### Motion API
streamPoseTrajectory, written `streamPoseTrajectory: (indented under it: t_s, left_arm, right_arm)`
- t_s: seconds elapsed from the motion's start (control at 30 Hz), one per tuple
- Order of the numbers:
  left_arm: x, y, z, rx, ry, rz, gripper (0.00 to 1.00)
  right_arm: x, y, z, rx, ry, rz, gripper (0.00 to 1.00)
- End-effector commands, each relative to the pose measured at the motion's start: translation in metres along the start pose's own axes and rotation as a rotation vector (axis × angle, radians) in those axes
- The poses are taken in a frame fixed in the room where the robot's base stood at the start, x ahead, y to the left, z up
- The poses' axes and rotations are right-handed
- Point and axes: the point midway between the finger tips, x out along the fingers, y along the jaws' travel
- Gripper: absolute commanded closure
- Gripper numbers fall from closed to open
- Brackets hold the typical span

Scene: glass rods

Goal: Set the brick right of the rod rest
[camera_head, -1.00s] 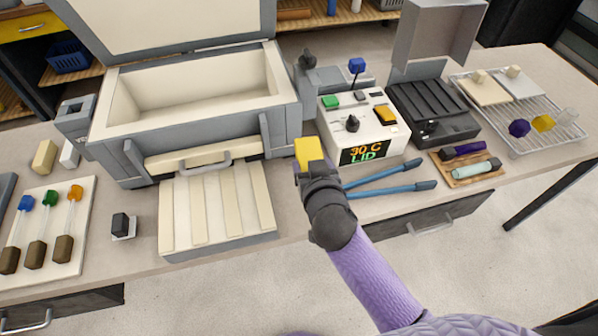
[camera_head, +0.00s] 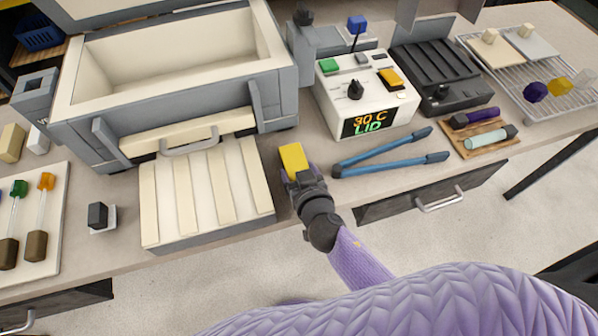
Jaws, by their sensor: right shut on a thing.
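The yellow brick (camera_head: 293,157) is between the fingers of my right gripper (camera_head: 297,177), which is shut on it. The brick is just right of the cream ribbed rod rest (camera_head: 206,192), with a narrow strip of bench between them. I cannot tell whether the brick touches the bench, as the gripper hides its near side. My left gripper is not in view.
A grey kiln box (camera_head: 180,85) stands behind the rest. Blue tongs (camera_head: 390,163) lie close to the right of my gripper, in front of a white control box (camera_head: 365,95). A small dark block (camera_head: 98,214) sits left of the rest.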

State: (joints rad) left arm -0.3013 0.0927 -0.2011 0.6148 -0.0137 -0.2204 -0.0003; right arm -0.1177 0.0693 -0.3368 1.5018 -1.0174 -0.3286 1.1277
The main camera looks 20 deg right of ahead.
Motion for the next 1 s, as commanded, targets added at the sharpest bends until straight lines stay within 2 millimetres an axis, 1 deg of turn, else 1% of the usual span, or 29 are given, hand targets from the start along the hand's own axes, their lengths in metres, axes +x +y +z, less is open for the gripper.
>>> streamPoseTrajectory:
  t_s: [0.07, 0.1, 0.2, 0.4, 0.47, 0.53, 0.67, 0.9, 1.0]
  left_arm:
    - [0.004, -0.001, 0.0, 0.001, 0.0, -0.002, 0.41]
    - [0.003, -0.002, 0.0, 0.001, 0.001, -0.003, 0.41]
    - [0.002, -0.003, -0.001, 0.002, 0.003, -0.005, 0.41]
    - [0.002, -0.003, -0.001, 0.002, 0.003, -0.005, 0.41]
    - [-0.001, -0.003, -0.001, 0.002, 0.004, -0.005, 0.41]
    - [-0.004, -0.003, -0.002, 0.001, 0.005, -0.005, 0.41]
    - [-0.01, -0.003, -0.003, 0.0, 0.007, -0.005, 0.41]
    - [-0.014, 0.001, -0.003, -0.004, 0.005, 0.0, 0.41]
    - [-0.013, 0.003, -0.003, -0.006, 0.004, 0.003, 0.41]
  right_arm:
    - [0.001, 0.0, 0.003, 0.0, 0.0, 0.0, 0.99]
    - [0.001, 0.0, 0.003, 0.0, 0.0, 0.0, 0.2]
    - [0.001, 0.0, 0.002, 0.0, 0.0, 0.0, 0.0]
    - [0.001, 0.0, 0.002, 0.0, 0.0, 0.001, 0.0]
    - [-0.001, 0.0, -0.001, -0.001, 0.0, 0.0, 0.0]
    - [-0.007, 0.0, -0.001, 0.001, -0.002, 0.0, 0.0]
    - [-0.036, 0.0, -0.002, 0.002, -0.002, 0.002, 0.0]
    - [-0.093, 0.0, -0.001, 0.002, -0.002, 0.003, 0.0]
    - [-0.11, 0.0, 0.0, 0.003, -0.001, 0.001, 0.0]
